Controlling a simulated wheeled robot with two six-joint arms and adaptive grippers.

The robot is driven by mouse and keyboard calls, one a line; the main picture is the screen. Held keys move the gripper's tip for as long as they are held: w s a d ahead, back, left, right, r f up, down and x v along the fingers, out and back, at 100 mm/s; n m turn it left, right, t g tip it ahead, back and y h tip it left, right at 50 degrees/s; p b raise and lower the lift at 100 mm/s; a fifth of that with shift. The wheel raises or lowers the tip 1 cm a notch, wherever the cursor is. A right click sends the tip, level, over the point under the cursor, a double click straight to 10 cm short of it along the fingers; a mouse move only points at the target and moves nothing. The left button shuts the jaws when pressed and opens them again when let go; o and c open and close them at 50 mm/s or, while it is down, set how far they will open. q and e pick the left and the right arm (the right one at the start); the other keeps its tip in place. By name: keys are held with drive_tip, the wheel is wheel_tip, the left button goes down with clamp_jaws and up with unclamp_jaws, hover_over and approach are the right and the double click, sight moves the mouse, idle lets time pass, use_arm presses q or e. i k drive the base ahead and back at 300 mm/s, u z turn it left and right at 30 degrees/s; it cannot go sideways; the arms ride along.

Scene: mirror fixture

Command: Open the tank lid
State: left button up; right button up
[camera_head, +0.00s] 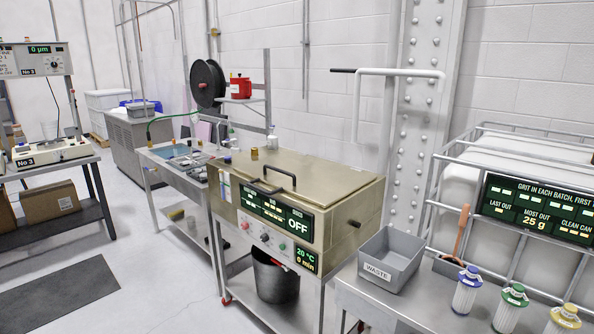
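The tank (340,225) is a beige box on a metal stand in the middle of the view. Its tank lid (325,174) lies flat and shut on top, with a dark arched handle (277,173) near the front left. The front panel reads OFF, 20 °C and 0 min. Neither of my grippers shows in this view.
A grey WASTE bin (391,262) stands on a metal table right of the tank, near several capped bottles (467,290). A caged white container (530,180) is behind them. A sink bench (178,160) adjoins the left. Open floor (130,250) lies front left, with a dark mat (60,298).

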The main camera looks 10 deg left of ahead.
sight(321, 183)
drive_tip(key=i, duration=1)
drive_tip(key=u, duration=1.9)
drive_tip(key=i, duration=2.15)
drive_tip(key=z, duration=2.85)
